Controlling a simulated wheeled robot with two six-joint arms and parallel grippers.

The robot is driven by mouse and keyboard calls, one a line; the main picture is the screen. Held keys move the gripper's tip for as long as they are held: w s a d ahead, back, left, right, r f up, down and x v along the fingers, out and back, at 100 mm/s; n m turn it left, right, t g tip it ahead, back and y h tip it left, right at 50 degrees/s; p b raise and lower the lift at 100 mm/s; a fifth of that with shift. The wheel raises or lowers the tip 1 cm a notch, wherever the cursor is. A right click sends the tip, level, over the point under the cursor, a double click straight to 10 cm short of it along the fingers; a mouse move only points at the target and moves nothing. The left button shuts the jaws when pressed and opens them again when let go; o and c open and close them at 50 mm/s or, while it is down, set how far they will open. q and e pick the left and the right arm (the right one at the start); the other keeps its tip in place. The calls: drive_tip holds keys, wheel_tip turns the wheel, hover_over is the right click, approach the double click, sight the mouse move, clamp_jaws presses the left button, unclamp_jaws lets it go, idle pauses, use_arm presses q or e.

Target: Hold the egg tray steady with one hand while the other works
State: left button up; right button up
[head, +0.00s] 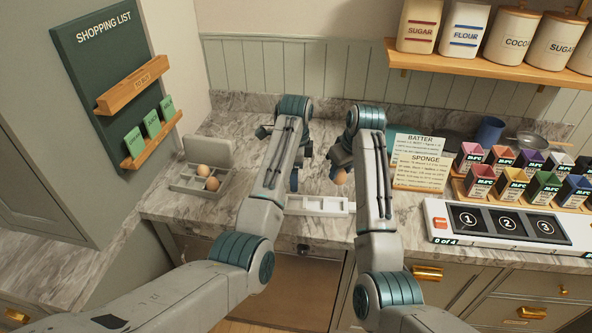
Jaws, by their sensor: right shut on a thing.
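A grey, lidded carton (184,184) stands open at the left of the marble counter. It holds two brown eggs, one at the back (203,171) and one in front (212,184). A white tray with compartments (320,206) lies near the counter's front edge, between my arms, partly covered by them. My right gripper (340,165) is shut on a brown egg (340,177), above and behind the white tray. My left gripper (294,178) is mostly hidden behind its own arm, near the tray's left end. I cannot tell whether it touches the tray or is open.
A recipe card (418,163) stands right of my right arm. Coloured boxes (508,183) fill a wooden rack at the right, behind a white panel with numbered pads (505,224). A blue cup (490,130) and a metal pan (530,141) are behind. Counter between carton and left arm is clear.

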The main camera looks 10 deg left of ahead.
sight(296, 206)
use_arm(q)
wheel_tip(296, 206, down, 12)
drive_tip(key=shift+s+r, duration=0.1)
drive_tip(key=shift+s, duration=0.05)
idle(0.4)
drive_tip(key=c, duration=1.1)
